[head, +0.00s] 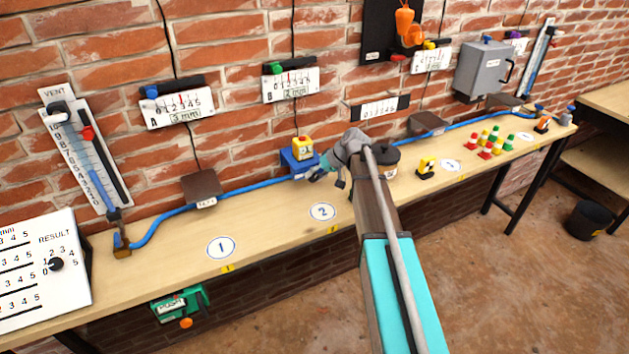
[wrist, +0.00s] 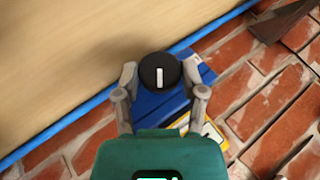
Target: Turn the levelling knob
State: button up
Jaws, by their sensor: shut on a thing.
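In the wrist view a round black knob (wrist: 148,72) with a white mark sits between the two grey fingers of my gripper (wrist: 162,80). The fingers are shut on it from both sides, and the white mark points almost straight up and down in the picture. The knob is on a blue block (wrist: 150,107). In the head view my gripper (head: 317,176) is at the front of the blue block (head: 289,162), which carries a yellow box (head: 302,146). The knob is too small and covered to make out there.
A blue hose (head: 240,190) runs along the back of the wooden bench (head: 275,235). A brown block (head: 202,186) is at left. The bench front is mostly clear.

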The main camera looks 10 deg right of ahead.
jog(key=y+b, duration=0.1)
jog(key=f+y+b, duration=0.1)
jog(key=y+b, duration=0.1)
jog(key=shift+d+m+g, duration=0.2)
jog(key=shift+m+g, duration=0.1)
jog(key=shift+m, duration=0.1)
jog(key=shift+r+y+b, duration=0.2)
jog(key=shift+y+b, duration=0.7)
jog(key=shift+b, duration=0.2)
jog(key=shift+r+m, duration=0.1)
jog(key=shift+m, duration=0.2)
jog(key=o, duration=1.1)
jog(key=shift+r+h+p, duration=0.25)
jog(key=shift+h+p, duration=0.05)
jog(key=shift+p, duration=0.5)
